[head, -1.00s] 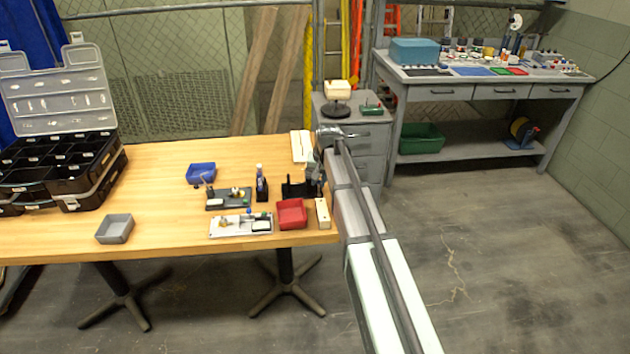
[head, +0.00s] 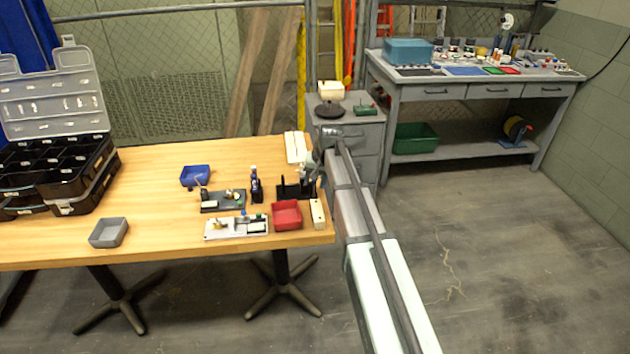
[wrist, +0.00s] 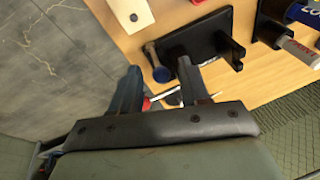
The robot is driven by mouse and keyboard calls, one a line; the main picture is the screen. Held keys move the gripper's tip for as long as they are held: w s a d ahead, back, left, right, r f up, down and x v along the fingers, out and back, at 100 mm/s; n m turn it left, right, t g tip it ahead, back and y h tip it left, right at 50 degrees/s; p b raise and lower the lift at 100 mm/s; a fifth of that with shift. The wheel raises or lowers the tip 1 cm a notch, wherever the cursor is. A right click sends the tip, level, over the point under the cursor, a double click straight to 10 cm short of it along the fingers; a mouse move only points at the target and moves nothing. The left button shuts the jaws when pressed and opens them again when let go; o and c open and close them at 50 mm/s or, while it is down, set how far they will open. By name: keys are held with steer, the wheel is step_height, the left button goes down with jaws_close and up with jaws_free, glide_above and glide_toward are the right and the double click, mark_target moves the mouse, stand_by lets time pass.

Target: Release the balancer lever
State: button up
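My gripper (wrist: 158,68) is open, its two dark fingers apart, with nothing held between them. In the head view my gripper (head: 309,172) is at the right end of the wooden table, beside a black stand (head: 292,188). The black stand (wrist: 205,40) shows in the wrist view just beyond the fingertips. A small part with a dark round end (wrist: 158,68) lies near the gap between the fingertips; I cannot tell if it touches them. I cannot tell for certain which part is the balancer lever.
A red bin (head: 287,215) and a cream block (head: 317,213) are at the table's front right. A dark fixture (head: 222,201), a pale tray (head: 237,228), a blue bin (head: 195,176) and a bottle (head: 255,185) are left of the stand. The table's (head: 150,180) left middle is mostly clear.

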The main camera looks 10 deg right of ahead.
steer(key=v, duration=1.3)
steer(key=shift+r, duration=0.4)
steer(key=shift+s+d+f, duration=0.1)
steer(key=shift+s+d, duration=0.05)
